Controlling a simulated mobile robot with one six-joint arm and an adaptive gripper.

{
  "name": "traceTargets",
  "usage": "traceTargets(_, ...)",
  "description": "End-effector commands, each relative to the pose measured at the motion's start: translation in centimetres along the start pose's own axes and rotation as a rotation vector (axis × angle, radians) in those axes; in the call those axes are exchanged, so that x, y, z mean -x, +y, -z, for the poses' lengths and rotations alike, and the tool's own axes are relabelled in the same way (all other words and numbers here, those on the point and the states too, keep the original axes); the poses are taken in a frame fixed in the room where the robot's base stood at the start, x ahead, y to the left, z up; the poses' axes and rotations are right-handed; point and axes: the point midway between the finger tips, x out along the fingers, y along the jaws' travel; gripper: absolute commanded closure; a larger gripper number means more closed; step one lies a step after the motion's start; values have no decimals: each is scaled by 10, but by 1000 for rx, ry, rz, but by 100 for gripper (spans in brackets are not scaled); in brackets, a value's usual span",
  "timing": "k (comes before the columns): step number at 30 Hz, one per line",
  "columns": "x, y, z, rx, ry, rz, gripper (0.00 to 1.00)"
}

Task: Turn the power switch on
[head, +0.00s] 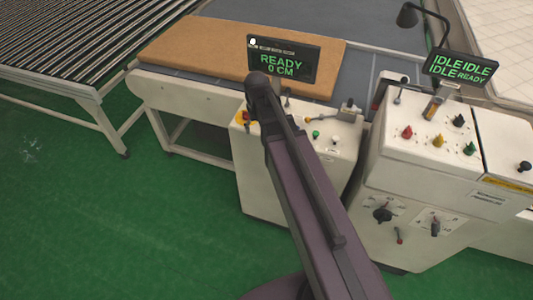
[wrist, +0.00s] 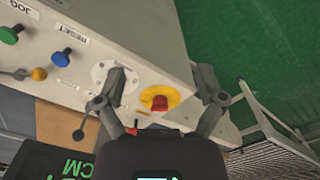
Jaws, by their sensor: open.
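My gripper (wrist: 161,74) is open in the wrist view, its two fingers spread above the small white console (wrist: 75,35). A red button on a yellow ring (wrist: 173,97) lies between and below the fingertips. A round white plate (wrist: 98,74) sits behind the left finger, which covers much of it; any knob or switch on it is mostly hidden. No label reading power is legible, so I cannot tell which control is the power switch. In the head view my arm ends over the console (head: 262,185) and hides part of its top; the fingers are not clear there.
A blue RESET button (wrist: 61,57), a green JOG button (wrist: 10,34) and a yellow knob (wrist: 39,74) share the console. A "READY 0 CM" display (head: 284,66) stands behind it. A larger control cabinet (head: 415,180) is at right, a roller conveyor (head: 75,50) at left.

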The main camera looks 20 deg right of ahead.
Motion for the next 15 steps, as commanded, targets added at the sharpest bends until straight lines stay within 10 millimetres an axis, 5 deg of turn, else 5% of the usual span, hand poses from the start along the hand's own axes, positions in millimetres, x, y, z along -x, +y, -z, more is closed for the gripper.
traceTargets(15,-14,-2,-74,-38,0,0,12)
